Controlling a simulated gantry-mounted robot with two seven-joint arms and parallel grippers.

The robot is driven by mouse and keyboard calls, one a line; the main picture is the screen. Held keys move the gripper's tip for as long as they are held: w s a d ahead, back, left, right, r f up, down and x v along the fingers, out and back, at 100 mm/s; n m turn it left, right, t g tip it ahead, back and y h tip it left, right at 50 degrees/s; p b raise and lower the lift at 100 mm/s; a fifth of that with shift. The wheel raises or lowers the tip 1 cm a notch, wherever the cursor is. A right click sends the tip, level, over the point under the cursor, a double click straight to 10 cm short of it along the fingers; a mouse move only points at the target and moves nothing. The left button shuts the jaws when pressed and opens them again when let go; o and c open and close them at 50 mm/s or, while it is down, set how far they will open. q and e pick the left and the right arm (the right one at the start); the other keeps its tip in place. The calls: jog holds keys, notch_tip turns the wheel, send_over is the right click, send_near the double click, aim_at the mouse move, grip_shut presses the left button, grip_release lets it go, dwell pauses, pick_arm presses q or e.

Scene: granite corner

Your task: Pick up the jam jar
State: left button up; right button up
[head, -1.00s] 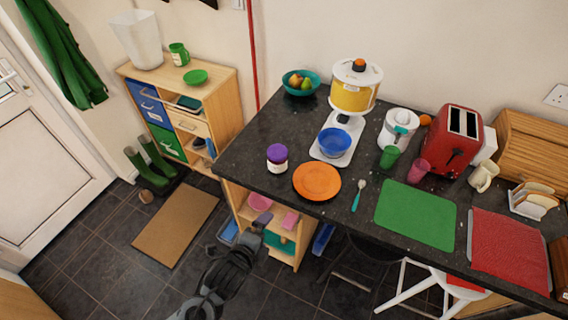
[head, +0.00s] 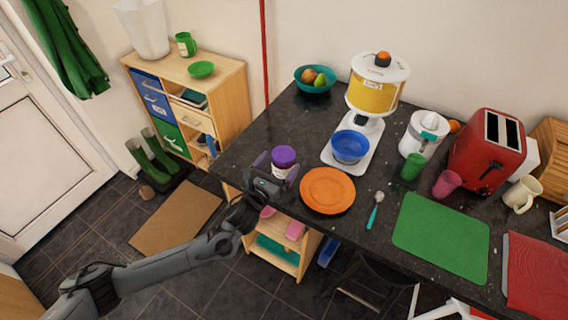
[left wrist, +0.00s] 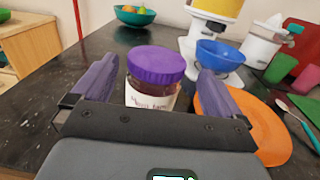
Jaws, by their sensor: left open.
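The jam jar (head: 283,159) stands upright on the dark worktop, left of the orange plate. It has a purple lid and a white label with handwriting. In the left wrist view the jar (left wrist: 155,78) is between the two purple-grey fingers of my left gripper (left wrist: 152,85), with a gap on either side. My left gripper (head: 273,172) is open at the worktop's left front edge, around the jar. The jar's lower part is hidden by the gripper in both views. My right gripper is not in view.
The orange plate (head: 327,191) lies close to the right of the jar. A blue bowl (head: 350,145) sits on the white base of a yellow dispenser (head: 376,92) behind. A fruit bowl (head: 315,80) stands at the back. The worktop (head: 262,130) left of and behind the jar is clear.

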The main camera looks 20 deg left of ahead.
aim_at(287, 150)
pick_arm(q)
jog(key=shift+w+d+p, duration=0.15)
jog(key=shift+w+p, duration=0.1)
jog(key=shift+w, duration=1.25)
jog(key=shift+w+d+p, duration=0.1)
jog(key=shift+w+p, duration=0.15)
jog(key=shift+w, duration=1.25)
jog(key=shift+c, duration=0.3)
jog(key=c, duration=1.2)
jog(key=shift+c, duration=0.2)
jog(key=shift+r, duration=0.1)
